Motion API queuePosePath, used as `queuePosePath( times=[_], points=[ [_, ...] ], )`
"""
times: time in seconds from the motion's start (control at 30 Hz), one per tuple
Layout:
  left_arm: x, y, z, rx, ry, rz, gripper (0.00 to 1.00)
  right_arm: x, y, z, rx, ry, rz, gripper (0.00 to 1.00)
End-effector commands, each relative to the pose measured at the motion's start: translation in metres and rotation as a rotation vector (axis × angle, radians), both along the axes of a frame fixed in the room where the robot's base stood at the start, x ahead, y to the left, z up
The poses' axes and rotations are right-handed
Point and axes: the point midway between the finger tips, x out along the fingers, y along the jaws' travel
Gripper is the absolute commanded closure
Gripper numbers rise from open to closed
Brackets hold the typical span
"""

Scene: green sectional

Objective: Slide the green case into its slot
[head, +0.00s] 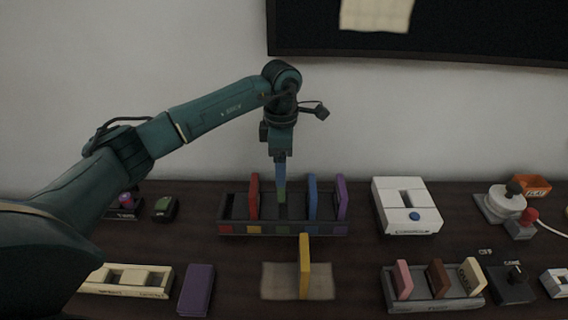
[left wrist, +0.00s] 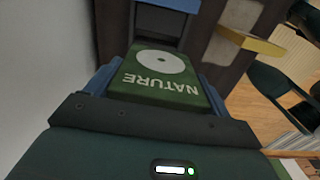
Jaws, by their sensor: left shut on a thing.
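The green case (head: 282,196) is held upright by my left gripper (head: 281,180), which is shut on its top. In the left wrist view the green case (left wrist: 160,75) shows the word NATURE and a white disc, between the blue fingers. In the head view the case is over or partly in the gap of the dark rack (head: 290,229), between the red case (head: 254,195) and the blue case (head: 312,197). How deep it sits is hard to tell. A purple case (head: 341,197) stands at the rack's right end. My right gripper is not in view.
A yellow case (head: 304,266) stands on a tan mat (head: 276,280) in front of the rack. A grey rack (head: 440,301) with several cases is at the front right. A white device (head: 406,205) stands right of the dark rack. A purple case (head: 196,290) lies front left.

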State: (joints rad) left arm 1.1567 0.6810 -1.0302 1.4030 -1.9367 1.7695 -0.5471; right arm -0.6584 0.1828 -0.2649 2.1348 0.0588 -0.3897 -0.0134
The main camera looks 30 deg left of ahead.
Motion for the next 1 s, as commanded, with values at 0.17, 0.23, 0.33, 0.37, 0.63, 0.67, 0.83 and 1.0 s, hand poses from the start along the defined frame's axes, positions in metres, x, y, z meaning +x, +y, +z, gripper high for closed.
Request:
queuePosePath(
  times=[0.17, 0.23, 0.33, 0.37, 0.63, 0.67, 0.83, 1.0],
  points=[
    [0.001, 0.001, 0.000, 0.000, 0.000, 0.027, 0.42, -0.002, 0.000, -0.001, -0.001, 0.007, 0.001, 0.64],
    [0.001, 0.001, 0.000, 0.000, 0.000, 0.028, 0.42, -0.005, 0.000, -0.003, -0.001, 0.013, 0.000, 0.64],
    [0.001, 0.001, 0.000, 0.000, 0.000, 0.027, 0.42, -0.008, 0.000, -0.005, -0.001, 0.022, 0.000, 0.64],
    [0.001, 0.001, 0.000, 0.000, 0.000, 0.027, 0.42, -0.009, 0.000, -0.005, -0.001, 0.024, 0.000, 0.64],
    [0.001, 0.001, -0.002, 0.000, 0.001, 0.025, 0.42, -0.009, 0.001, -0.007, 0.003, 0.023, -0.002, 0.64],
    [0.001, 0.001, -0.004, 0.000, 0.001, 0.025, 0.42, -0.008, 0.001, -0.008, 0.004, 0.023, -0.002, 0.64],
    [0.001, 0.001, -0.016, 0.000, 0.002, 0.025, 0.42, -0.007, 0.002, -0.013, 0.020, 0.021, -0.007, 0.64],
    [0.001, 0.001, -0.032, 0.001, 0.003, 0.025, 0.42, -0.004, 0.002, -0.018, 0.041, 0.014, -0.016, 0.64]
  ],
)
